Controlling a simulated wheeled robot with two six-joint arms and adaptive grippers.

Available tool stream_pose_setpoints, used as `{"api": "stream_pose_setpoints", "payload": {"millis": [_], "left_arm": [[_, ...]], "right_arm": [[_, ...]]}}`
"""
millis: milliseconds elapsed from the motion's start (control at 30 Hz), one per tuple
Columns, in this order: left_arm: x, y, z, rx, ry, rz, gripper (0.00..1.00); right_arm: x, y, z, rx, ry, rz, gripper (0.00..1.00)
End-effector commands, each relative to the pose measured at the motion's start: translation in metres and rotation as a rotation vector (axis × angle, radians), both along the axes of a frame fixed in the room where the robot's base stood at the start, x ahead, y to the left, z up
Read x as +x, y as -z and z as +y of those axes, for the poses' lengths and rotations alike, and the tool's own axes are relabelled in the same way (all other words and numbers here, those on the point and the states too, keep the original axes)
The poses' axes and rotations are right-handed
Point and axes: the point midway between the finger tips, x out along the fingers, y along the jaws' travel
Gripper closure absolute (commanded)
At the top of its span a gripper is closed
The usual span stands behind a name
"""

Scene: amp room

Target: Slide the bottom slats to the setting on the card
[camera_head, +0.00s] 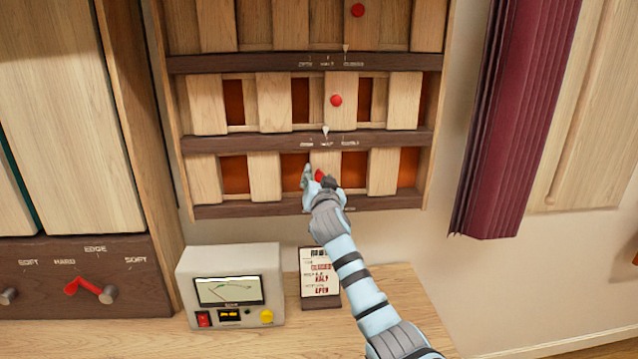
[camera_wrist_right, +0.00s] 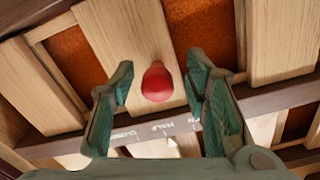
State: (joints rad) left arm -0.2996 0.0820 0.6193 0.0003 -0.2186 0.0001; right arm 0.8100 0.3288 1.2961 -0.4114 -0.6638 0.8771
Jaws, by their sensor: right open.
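The bottom slats (camera_head: 264,176) are pale wooden boards in the lowest row of the wall panel, with orange-brown openings between them. Their red knob (camera_wrist_right: 157,82) sits between the spread fingers of my right gripper (camera_wrist_right: 160,98), with a gap on both sides. The bottom row's scale is mostly hidden by my arm. The card (camera_head: 320,280) stands on the desk; its lowest red word seems to be OPEN, with CLOSED and HALF above. My left gripper is out of view.
Middle slats (camera_head: 273,100) with their own red knob (camera_head: 336,100) and pointer are above the bottom row. A white meter box (camera_head: 232,315) stands on the desk left of the card. A maroon pleated panel (camera_head: 510,130) hangs at the right.

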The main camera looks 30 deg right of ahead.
Motion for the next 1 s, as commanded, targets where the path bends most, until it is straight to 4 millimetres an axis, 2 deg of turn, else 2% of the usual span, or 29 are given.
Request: {"api": "stream_pose_setpoints", "payload": {"millis": [167,400,500,633,1000], "left_arm": [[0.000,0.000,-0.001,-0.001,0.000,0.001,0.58],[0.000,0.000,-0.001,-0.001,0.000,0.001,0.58],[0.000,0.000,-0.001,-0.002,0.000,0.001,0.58],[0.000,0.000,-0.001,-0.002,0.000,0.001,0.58],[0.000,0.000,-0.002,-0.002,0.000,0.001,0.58]], "right_arm": [[-0.023,0.000,0.015,-0.001,-0.004,-0.002,0.58],[-0.081,0.000,0.047,0.001,-0.004,-0.001,0.58],[-0.096,0.000,0.055,0.000,-0.004,0.000,0.58],[-0.103,0.000,0.059,0.000,-0.003,0.000,0.58],[-0.103,0.000,0.059,0.000,-0.003,-0.001,0.58]]}}
